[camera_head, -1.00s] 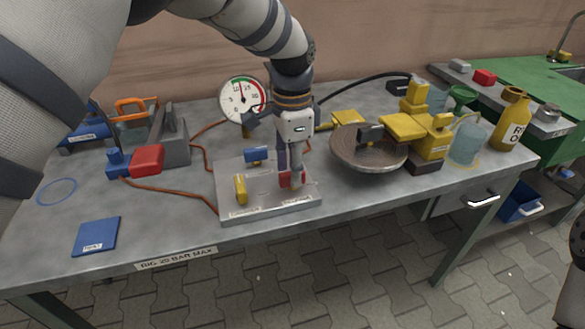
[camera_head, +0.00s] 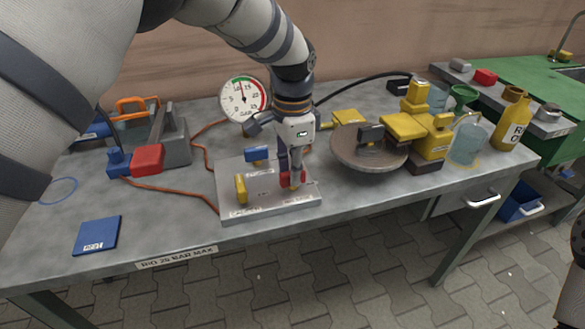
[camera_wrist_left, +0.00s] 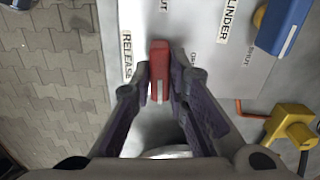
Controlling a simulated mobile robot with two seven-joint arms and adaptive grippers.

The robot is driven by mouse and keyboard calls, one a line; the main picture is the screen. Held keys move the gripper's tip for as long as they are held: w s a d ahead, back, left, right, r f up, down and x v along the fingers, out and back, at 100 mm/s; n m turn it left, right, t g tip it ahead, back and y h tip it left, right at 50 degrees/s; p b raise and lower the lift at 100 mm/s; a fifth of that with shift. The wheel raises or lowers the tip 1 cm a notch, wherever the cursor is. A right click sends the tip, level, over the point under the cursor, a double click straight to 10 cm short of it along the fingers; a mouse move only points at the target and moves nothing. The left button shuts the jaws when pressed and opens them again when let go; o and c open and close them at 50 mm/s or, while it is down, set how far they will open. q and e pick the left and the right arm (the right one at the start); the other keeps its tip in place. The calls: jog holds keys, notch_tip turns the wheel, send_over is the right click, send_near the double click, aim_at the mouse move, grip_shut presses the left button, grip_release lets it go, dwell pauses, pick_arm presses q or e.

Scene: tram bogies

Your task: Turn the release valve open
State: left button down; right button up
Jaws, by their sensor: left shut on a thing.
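The release valve's red handle (camera_wrist_left: 159,72) stands between the fingers of my left gripper (camera_wrist_left: 160,92) in the left wrist view, next to a "RELEASE" label. My left gripper (camera_head: 291,182) is shut on this red handle, pointing down at the front right of the grey valve plate (camera_head: 260,202). In the head view the fingers hide much of the red handle (camera_head: 284,178). In the left wrist view the handle lies lengthwise up the picture. My right gripper is not in view.
A blue handle (camera_head: 256,154) and a yellow handle (camera_head: 240,188) stand on the same plate, close to my gripper. A pressure gauge (camera_head: 243,98) is behind. A round brown disc (camera_head: 368,148) and a yellow pump (camera_head: 430,135) stand right. The front left bench is mostly clear.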

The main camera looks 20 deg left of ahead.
pick_arm(q)
jog(key=n, duration=0.8)
jog(key=shift+n, duration=0.3)
jog(key=n, duration=0.4)
jog(key=shift+p, duration=0.3)
jog(key=shift+n, duration=2.3)
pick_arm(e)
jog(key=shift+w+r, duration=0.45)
pick_arm(q)
jog(key=c, duration=1.6)
grip_release()
jog(key=shift+o, duration=0.2)
